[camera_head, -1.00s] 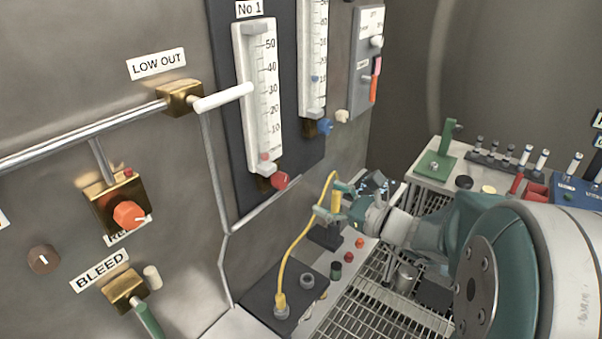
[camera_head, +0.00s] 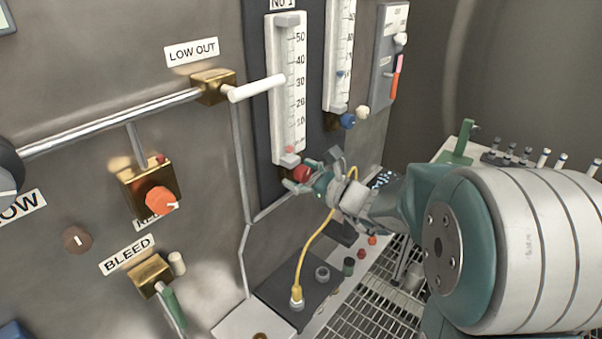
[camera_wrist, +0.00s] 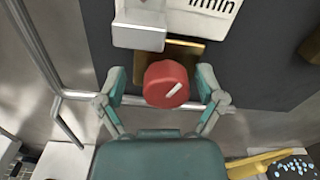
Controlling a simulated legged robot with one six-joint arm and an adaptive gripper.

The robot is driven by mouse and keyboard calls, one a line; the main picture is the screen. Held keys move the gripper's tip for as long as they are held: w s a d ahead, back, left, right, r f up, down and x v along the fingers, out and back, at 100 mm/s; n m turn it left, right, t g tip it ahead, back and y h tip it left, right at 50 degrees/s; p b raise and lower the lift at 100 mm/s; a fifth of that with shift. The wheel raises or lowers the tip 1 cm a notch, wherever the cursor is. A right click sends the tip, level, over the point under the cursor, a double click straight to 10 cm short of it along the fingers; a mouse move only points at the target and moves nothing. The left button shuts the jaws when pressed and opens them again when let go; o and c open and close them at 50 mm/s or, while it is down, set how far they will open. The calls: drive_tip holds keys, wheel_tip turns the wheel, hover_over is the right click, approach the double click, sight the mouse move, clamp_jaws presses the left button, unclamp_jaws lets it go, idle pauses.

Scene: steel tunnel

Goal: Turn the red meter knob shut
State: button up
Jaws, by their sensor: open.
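The red meter knob (camera_wrist: 166,84) sits on a brass block (camera_wrist: 184,50) below the white No 1 meter. It has a white pointer line, slanted up to the right in the wrist view. In the head view the red knob (camera_head: 302,173) is partly hidden by my gripper (camera_head: 308,176). In the wrist view my gripper (camera_wrist: 164,88) is open, with one teal finger on each side of the knob. A gap shows between each finger and the knob, so the fingers are around it but not closed on it.
The No 1 meter (camera_head: 291,90) rises above the knob. A blue knob (camera_head: 347,121) is to its right on the second meter. A white lever (camera_head: 257,88) sticks out at upper left. A yellow cable (camera_head: 322,228) runs close below my gripper. A steel pipe (camera_wrist: 72,95) runs behind the left finger.

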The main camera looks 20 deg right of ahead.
drive_tip(key=shift+a, duration=0.1)
drive_tip(key=shift+c, duration=0.9)
drive_tip(key=c, duration=0.5)
drive_tip(key=shift+d, duration=0.35)
drive_tip(key=c, duration=0.5)
drive_tip(key=shift+o, duration=0.2)
drive_tip(key=shift+d, duration=0.15)
drive_tip(key=shift+n, duration=0.3)
drive_tip(key=shift+f+n, duration=0.15)
drive_tip(key=shift+n, duration=1.75)
drive_tip(key=o, duration=1.1)
drive_tip(key=shift+o, duration=0.2)
